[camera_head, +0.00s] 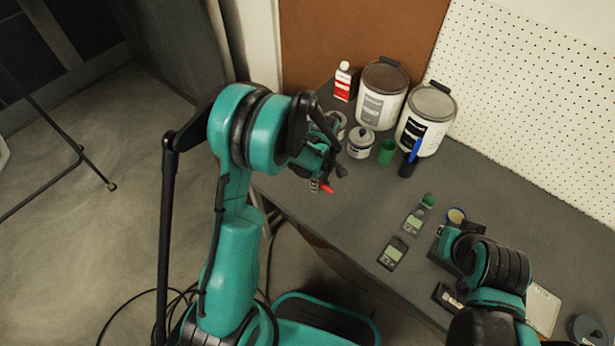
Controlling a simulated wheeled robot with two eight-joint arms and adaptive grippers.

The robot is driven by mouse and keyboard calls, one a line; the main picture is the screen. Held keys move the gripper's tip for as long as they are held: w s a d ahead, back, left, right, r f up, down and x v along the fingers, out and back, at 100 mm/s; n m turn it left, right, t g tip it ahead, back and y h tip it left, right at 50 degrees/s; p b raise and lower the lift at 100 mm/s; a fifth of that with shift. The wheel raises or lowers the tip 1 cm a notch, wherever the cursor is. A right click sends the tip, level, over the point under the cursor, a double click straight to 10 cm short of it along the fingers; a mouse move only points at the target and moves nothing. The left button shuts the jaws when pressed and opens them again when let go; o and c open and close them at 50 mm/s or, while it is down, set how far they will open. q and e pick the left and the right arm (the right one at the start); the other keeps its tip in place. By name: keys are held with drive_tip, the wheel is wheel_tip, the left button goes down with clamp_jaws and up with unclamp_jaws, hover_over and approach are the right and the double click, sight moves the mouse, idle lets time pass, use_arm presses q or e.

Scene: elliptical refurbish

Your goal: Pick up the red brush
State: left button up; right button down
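A small red piece (327,188), likely part of the red brush, shows right below my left gripper (329,179) near the table's left edge. The rest of it is hidden by the gripper or too small to make out. My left gripper points down over the table. I cannot tell whether its fingers touch the red piece or are closed on it. My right arm (490,270) reaches in from the lower right over the table. Its fingers cannot be made out.
On the grey table (340,225) stand two large paint cans (381,95), a red-and-white bottle (344,82), a small white jar (361,144), a green cup (387,151) and a dark cup holding a blue tool (408,165). Handheld meters (393,253) lie in front. A pegboard (545,90) stands behind.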

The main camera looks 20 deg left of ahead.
use_arm(q)
clamp_jaws()
drive_tip(key=shift+r, duration=0.1)
